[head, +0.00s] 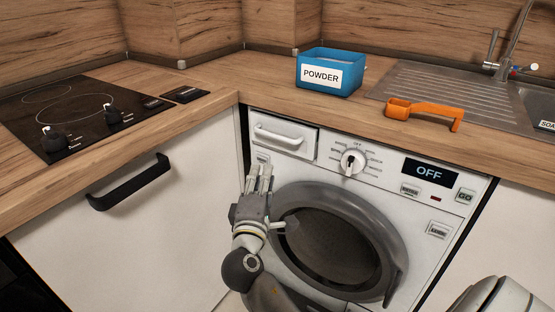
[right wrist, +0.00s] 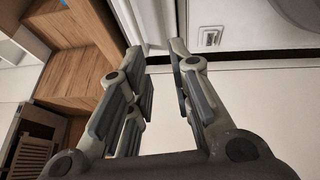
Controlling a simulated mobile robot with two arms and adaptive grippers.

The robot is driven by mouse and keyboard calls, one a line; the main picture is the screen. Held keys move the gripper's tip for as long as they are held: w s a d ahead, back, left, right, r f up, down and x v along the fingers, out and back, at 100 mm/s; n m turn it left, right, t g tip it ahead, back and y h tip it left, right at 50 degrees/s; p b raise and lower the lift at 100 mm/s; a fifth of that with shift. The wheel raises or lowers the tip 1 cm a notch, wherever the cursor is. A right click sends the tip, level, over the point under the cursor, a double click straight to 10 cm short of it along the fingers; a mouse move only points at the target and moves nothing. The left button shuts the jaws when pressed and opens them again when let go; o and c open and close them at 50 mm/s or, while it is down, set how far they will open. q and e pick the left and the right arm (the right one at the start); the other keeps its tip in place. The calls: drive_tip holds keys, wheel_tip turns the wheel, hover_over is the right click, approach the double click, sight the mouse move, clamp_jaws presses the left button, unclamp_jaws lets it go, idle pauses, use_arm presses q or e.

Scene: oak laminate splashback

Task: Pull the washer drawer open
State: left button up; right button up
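The washer drawer (head: 304,144) is a white panel with a bar handle (head: 278,139), at the upper left of the washer front (head: 330,172). It looks closed, its face near the front panel. My right gripper (head: 260,168) is below and a little left of the handle, in front of the washer's left edge, with its fingers pointing up. In the right wrist view the gripper (right wrist: 158,54) has its fingers apart with nothing between them. The washer front (right wrist: 250,28) shows there at the upper right, with a small labelled button. My left gripper is not in view.
The round washer door (head: 335,240) is just right of my right gripper. A cabinet with a black handle (head: 130,182) is to the left. On the counter are a blue powder box (head: 328,60), an orange scoop (head: 425,110), a hob (head: 80,108) and a sink (head: 525,100).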

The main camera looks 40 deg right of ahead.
sight(277, 141)
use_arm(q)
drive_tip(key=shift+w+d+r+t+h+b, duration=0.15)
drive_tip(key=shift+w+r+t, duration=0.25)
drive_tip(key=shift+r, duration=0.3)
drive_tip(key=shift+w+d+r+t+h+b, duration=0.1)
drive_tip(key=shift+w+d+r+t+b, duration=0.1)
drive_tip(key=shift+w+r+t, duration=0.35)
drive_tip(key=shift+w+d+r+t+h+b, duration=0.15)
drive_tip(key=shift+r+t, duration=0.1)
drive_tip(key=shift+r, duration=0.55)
use_arm(e)
drive_tip(key=shift+m+h, duration=0.5)
drive_tip(key=shift+h, duration=0.3)
drive_tip(key=shift+w+d+r, duration=0.75)
drive_tip(key=shift+w+d, duration=0.25)
drive_tip(key=shift+d, duration=0.4)
drive_tip(key=shift+w+d+r, duration=0.75)
drive_tip(key=shift+w+d, duration=0.25)
drive_tip(key=shift+d, duration=0.4)
drive_tip(key=shift+w+d+r, duration=0.75)
drive_tip(key=shift+w+d, duration=0.25)
drive_tip(key=shift+d, duration=0.4)
drive_tip(key=shift+c, duration=0.2)
clamp_jaws()
